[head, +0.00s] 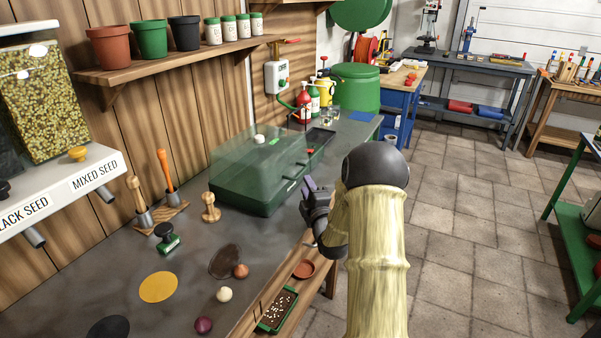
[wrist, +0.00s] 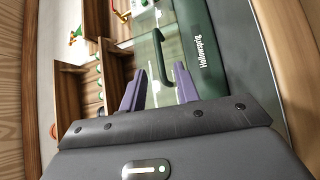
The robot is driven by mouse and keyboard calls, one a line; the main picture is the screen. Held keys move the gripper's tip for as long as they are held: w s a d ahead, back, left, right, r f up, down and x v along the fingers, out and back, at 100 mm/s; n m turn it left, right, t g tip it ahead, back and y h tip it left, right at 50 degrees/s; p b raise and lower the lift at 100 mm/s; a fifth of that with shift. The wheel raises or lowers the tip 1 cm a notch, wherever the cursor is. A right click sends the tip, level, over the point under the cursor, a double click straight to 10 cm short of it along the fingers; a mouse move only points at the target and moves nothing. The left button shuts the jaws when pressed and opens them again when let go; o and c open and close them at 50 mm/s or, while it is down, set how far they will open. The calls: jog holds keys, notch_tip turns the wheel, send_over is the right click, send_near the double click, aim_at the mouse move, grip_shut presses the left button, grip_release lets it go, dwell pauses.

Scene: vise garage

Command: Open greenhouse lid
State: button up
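The greenhouse (head: 262,193) sits on the grey bench, with a dark green base and a clear, green-tinted lid (head: 255,155). The lid looks down, and a white round piece shows on its top. My gripper (head: 308,190) is at the greenhouse's front side, at the bench edge. In the wrist view my gripper (wrist: 157,88) has its two purple fingers apart, with nothing held. A green bar-shaped handle (wrist: 161,58) on the greenhouse front lies just beyond the fingers and in line with the gap. I cannot tell whether it reaches between them.
A wooden shelf with pots (head: 155,68) hangs above the bench. A seed tray (head: 277,312) lies on the lower front ledge.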

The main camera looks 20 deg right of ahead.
aim_at(301, 172)
jog(key=w, duration=0.4)
jog(key=w+d, duration=0.1)
jog(key=w, duration=0.2)
jog(key=shift+w+r+p, duration=0.1)
jog(key=shift+r+p, duration=0.3)
grip_shut()
